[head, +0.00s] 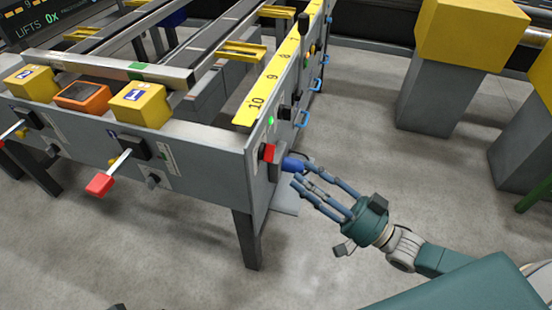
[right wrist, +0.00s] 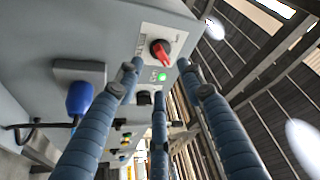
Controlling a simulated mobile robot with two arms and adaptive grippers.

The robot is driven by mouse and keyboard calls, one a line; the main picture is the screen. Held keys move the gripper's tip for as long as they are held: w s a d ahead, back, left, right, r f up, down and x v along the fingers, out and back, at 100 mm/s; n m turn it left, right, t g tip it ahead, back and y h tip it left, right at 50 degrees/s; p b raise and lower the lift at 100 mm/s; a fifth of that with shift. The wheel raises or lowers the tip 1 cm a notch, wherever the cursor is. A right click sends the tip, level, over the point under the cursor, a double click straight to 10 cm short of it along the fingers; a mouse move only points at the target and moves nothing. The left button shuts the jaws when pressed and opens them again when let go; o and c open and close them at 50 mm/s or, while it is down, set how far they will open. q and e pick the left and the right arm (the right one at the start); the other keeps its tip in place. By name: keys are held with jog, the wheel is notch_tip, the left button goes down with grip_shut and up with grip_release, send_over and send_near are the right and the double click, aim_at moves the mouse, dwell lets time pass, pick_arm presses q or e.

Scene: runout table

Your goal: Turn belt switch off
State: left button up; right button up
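A red rotary switch (right wrist: 161,51) sits on a white plate on the grey table's end face in the right wrist view. Its handle is tilted, and a green light (right wrist: 162,77) glows below it. In the head view the red switch (head: 267,152) shows at the table's corner, with the green light (head: 269,121) near it. My right gripper (head: 300,177) is open and empty, its blue-grey fingers pointing at the panel beside a blue plug (head: 292,164). In the right wrist view its fingers (right wrist: 158,82) are spread below and around the switch, apparently not touching it. My left gripper is not in view.
The blue plug (right wrist: 79,97) with a dark cable sticks out close to the fingers. The grey runout table (head: 190,150) carries yellow blocks and a yellow numbered scale (head: 272,85). Grey and yellow posts (head: 445,95) stand at right. Open floor lies between.

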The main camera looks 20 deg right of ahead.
aim_at(267, 153)
jog(key=x, duration=0.8)
jog(key=shift+w+b, duration=0.15)
jog(key=shift+b, duration=0.2)
grip_shut()
